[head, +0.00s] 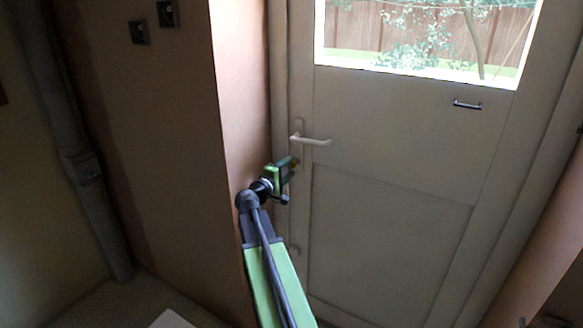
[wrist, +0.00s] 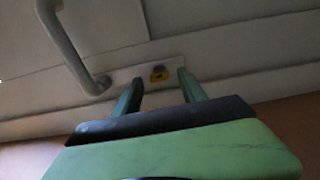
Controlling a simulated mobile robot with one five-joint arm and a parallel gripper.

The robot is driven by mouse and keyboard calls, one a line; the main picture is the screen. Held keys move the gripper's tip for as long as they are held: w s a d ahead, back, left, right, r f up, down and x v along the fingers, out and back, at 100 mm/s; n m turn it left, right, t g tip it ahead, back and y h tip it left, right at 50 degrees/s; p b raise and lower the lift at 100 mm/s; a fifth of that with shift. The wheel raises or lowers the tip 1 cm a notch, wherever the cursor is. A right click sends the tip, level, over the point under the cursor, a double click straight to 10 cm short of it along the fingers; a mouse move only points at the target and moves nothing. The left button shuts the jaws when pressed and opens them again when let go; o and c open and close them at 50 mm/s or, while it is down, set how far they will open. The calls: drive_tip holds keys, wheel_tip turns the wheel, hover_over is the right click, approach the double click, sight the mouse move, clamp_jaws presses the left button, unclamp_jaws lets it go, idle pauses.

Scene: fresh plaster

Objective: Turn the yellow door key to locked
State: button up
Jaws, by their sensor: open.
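The yellow door key (wrist: 159,73) sits in the pale lock plate (wrist: 122,78) on the door, shown in the wrist view. It looks small and dark-centred; I cannot tell which way it is turned. My gripper (wrist: 160,84) is open, with one finger on each side of the key in the picture and a gap on both sides. I cannot tell how far the fingertips are from the door. In the head view my gripper (head: 295,164) is at the door's left edge, just below the white lever handle (head: 311,140), and mostly hides the key.
The lever handle also shows at upper left in the wrist view (wrist: 72,45), near the left finger. A brown wall (head: 238,90) stands close on the left of my gripper. The white door panel (head: 390,235) to the right is clear. A small dark handle (head: 467,105) is higher up.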

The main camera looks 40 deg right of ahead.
drive_tip(key=v, duration=1.6)
drive_tip(key=shift+a, duration=0.1)
